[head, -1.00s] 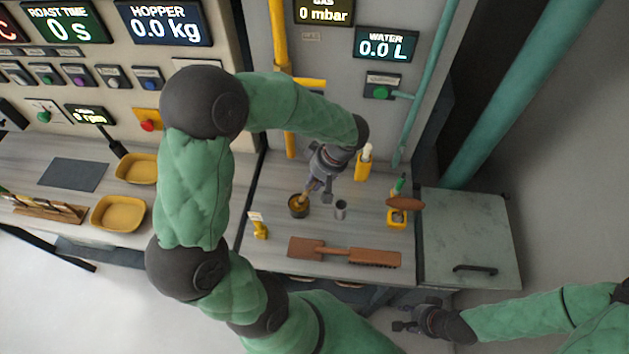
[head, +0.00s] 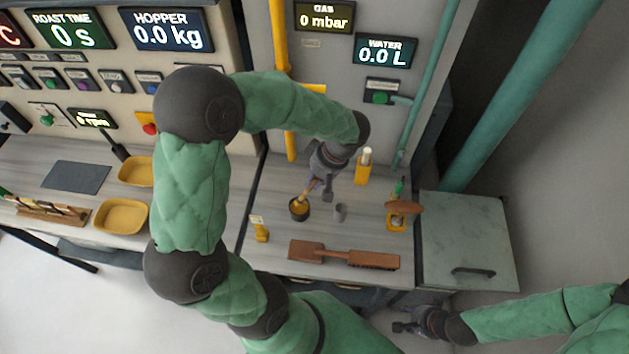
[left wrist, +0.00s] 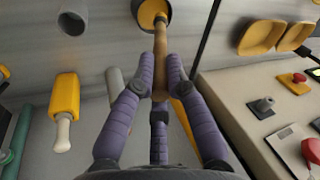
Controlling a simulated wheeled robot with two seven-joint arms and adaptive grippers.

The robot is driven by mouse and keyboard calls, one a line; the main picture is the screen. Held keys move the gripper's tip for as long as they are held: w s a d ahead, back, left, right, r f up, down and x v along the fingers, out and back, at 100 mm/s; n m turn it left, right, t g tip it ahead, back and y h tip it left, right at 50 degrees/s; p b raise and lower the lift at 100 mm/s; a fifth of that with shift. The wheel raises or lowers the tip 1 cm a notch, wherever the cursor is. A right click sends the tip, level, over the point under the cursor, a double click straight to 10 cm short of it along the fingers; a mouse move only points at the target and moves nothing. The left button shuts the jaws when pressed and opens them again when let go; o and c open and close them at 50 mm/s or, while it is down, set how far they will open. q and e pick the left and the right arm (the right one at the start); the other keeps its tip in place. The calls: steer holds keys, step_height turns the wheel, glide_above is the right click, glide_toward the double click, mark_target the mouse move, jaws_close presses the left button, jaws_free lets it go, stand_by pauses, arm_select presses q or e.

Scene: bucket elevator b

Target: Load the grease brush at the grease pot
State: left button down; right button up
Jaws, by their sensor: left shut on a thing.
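My left gripper (head: 318,181) is shut on the wooden handle of the grease brush (left wrist: 160,45). The brush points down, and its lower end is at the mouth of the grease pot (head: 298,215), a small dark pot with amber contents. In the left wrist view the handle runs between the purple fingers up to the pot (left wrist: 150,14); the bristles are hidden there. I cannot tell how deep the brush sits. My right gripper (head: 402,327) is at the lower right, in front of the bench and away from the pot; its fingers are too small to judge.
A small grey cup (head: 340,212) stands right of the pot. A brown wooden brush (head: 345,256) lies along the bench front. A small yellow stand (head: 260,230) is left of the pot, and a yellow holder (head: 363,168) is behind. Yellow trays (head: 122,216) sit on the left bench.

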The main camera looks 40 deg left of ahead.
arm_select(q)
steer(key=shift+r+p, duration=1)
steer(key=shift+r, duration=1.15)
